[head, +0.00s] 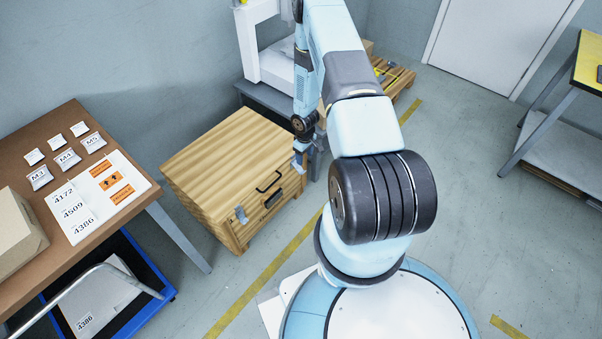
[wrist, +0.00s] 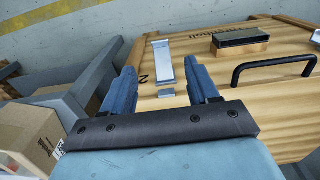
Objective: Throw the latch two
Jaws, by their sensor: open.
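Latch two is a silver lever plate (wrist: 163,65) on the wooden crate, beside a printed 2, in the wrist view. A small separate silver piece (wrist: 167,92) lies in line with it, nearer my gripper's palm. My gripper (wrist: 160,70) is open, one blue finger on each side of the latch in the picture. I cannot tell whether the fingers touch the crate. In the head view my gripper (head: 302,148) is at the right end of the crate's front, hiding latch two there. Another silver latch (head: 240,214) is at the front's left end.
The wooden crate (head: 215,160) has a black handle (wrist: 275,68) and a dark-topped block (wrist: 240,40) on the same face. A brown table (head: 110,215) with packets stands at the left. A cardboard box (wrist: 28,135) is left of my gripper. Open floor (head: 460,180) lies at the right.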

